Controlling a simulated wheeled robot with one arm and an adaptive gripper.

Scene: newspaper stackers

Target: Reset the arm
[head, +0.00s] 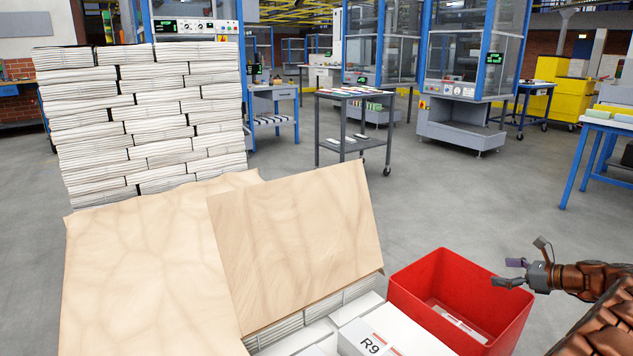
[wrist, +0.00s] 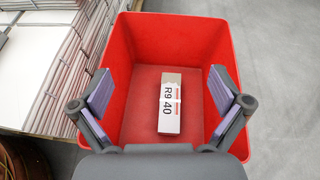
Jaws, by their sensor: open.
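My gripper (head: 517,273) is at the right of the head view, beside and above the right rim of a red bin (head: 440,262). In the wrist view my gripper (wrist: 163,100) is open and empty, its two fingers apart over the red bin (wrist: 222,40). A white box marked "R9 40" (wrist: 181,108) lies on the bin's floor, between the fingers in that picture and below them. Part of this box (head: 458,322) also shows inside the bin in the head view.
Brown sheets (head: 145,275) cover newspaper stacks at front left, with a tall newspaper stack (head: 140,120) behind. White boxes marked "R9" (head: 385,340) stand left of the bin. A grey cart (head: 345,127) and machines stand farther back. The floor (head: 480,200) behind the bin is clear.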

